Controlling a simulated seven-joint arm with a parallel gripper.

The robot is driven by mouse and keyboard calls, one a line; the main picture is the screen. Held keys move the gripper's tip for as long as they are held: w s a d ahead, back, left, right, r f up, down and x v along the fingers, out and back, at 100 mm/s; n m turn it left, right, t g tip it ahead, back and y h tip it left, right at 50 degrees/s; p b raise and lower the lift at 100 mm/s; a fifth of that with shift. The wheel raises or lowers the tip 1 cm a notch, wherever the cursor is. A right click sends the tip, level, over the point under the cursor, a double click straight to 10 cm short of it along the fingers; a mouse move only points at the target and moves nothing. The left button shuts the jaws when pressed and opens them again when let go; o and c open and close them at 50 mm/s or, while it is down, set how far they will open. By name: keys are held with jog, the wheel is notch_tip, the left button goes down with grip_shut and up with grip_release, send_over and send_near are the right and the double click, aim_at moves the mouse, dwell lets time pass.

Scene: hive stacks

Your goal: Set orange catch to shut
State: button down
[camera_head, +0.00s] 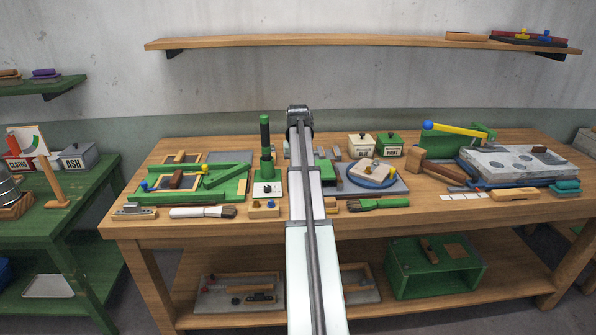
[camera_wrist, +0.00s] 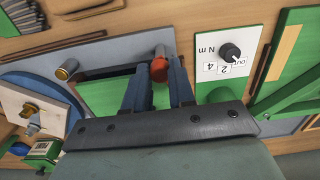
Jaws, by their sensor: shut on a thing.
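In the wrist view, the orange catch (camera_wrist: 159,71) is a small orange-red knob by a metal post at the edge of a green panel (camera_wrist: 103,97). My gripper (camera_wrist: 159,66) has its two dark fingers on either side of the knob and is shut on it. The fingers cover part of the green panel, and how far the catch is turned or slid is hard to tell. In the head view, my arm hides the gripper and the catch; a piece of green (camera_head: 327,173) shows just right of the arm.
A white plate with a black dial (camera_wrist: 230,51) is right of the fingers, and a brass knob (camera_wrist: 68,69) is left. On the bench (camera_head: 432,211) stand a green post (camera_head: 265,137), a blue round plate (camera_head: 371,182), a green frame (camera_head: 235,184) and a brush (camera_head: 203,212). A shelf (camera_head: 360,41) hangs above.

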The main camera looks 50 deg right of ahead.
jog(key=shift+m, duration=2)
jog(key=c, duration=0.9)
grip_release()
jog(key=shift+c, duration=0.2)
notch_tip(320, 180, up, 14)
jog(key=shift+f, duration=0.15)
